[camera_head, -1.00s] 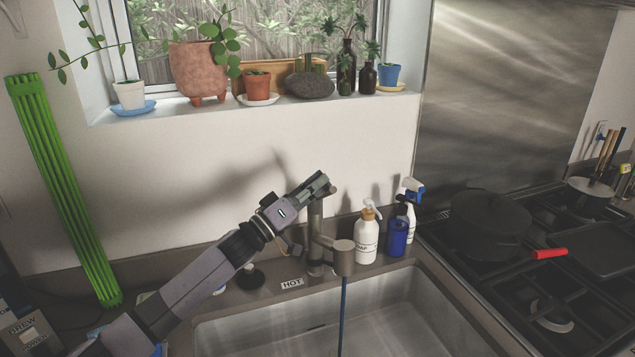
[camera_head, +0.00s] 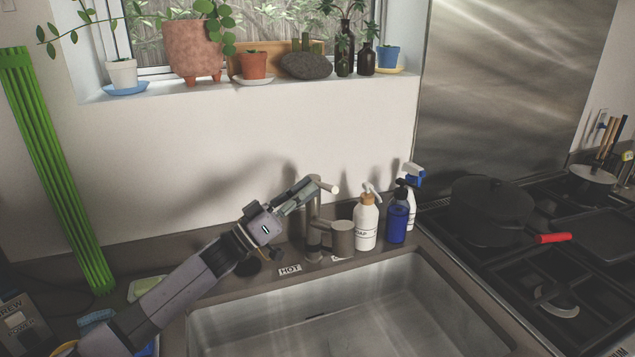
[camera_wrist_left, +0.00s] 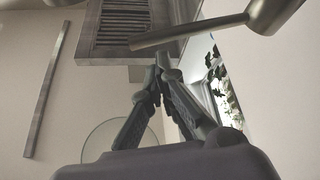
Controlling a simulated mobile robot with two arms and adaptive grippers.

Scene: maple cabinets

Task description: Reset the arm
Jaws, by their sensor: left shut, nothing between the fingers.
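My left gripper (camera_head: 308,185) is shut and empty, with its fingertips close to the top of the grey faucet (camera_head: 343,239), by the light-tipped lever (camera_head: 328,187). I cannot tell whether they touch. In the left wrist view the closed fingers (camera_wrist_left: 160,68) meet at their tips, and a metal rod-like faucet part (camera_wrist_left: 200,32) passes above them. No water runs from the faucet. My right gripper is not in view.
The sink (camera_head: 400,320) is below the faucet. A soap bottle (camera_head: 366,228), a blue bottle (camera_head: 397,222) and a spray bottle (camera_head: 412,190) stand right of it. Potted plants line the windowsill (camera_head: 150,105). The stove with a black pot (camera_head: 490,210) is at right.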

